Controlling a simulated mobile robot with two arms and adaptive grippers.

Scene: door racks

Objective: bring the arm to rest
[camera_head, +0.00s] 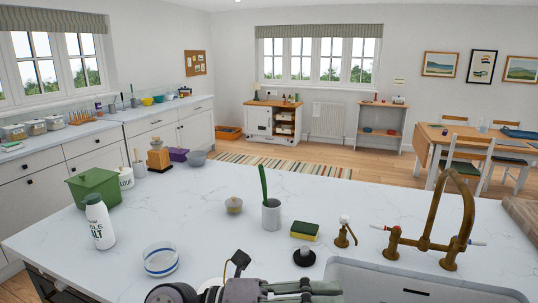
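Part of one of my arms crosses the bottom edge of the head view, with a dark round joint at left and grey links to its right. It seems to be the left arm, and its gripper (305,290) points right. My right gripper is not in view.
Near the arm are a glass bowl with a blue band (161,259), a black-topped stopper (304,257) and the sink (400,285). Farther back stand a salt bottle (99,222), green box (95,187), grey cup (271,214), sponge (304,231) and brass tap (450,225).

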